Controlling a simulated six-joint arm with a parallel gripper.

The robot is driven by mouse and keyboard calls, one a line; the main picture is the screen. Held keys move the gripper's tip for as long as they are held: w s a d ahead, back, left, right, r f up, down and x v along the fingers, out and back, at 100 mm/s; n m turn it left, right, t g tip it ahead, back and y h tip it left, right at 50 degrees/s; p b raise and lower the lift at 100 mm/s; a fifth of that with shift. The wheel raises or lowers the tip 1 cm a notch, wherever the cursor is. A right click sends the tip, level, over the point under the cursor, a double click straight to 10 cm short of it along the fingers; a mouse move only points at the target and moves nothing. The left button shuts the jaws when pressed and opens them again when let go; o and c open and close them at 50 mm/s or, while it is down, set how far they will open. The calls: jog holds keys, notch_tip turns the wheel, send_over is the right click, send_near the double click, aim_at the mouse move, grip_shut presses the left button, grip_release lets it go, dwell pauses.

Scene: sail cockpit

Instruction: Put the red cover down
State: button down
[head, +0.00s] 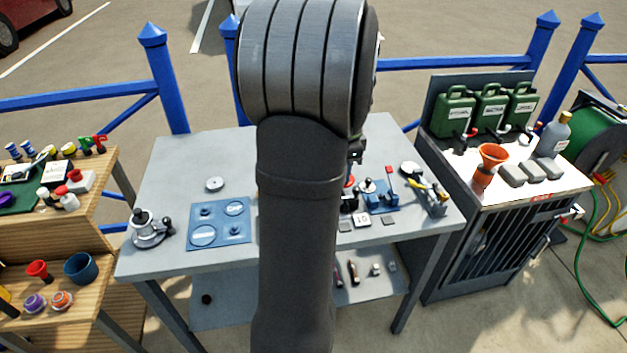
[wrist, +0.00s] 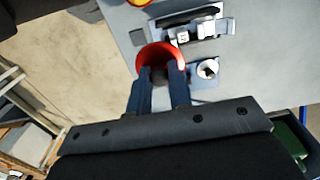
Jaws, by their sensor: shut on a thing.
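The red cover (wrist: 158,50) is a round, red, hollow-looking piece in the wrist view, at the tips of my gripper (wrist: 161,75). The two dark fingers are shut on its near side. It is over the grey table (wrist: 125,22), near the table's edge. I cannot tell whether it touches the tabletop. In the head view my arm hides most of the gripper. A small bit of red (head: 350,183) shows just right of the arm, but I cannot tell whether it is the cover.
A white knob (wrist: 207,69) and a grey-white fitting (wrist: 205,30) are close to the cover. On the table (head: 180,158) are a blue panel (head: 220,236), a winch (head: 146,230) and a blue-based device with a red lever (head: 389,172). The back left of the tabletop is clear.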

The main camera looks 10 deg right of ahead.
jog(key=w+a+f, duration=0.1)
jog(key=w+a, duration=0.2)
jog(key=w, duration=0.5)
jog(key=w+a+f, duration=0.2)
jog(key=w, duration=0.7)
jog(key=f, duration=1)
jog(key=shift+w+a, duration=0.15)
jog(key=shift+a, duration=0.05)
jog(key=shift+f, duration=0.2)
jog(key=c, duration=1.3)
grip_release()
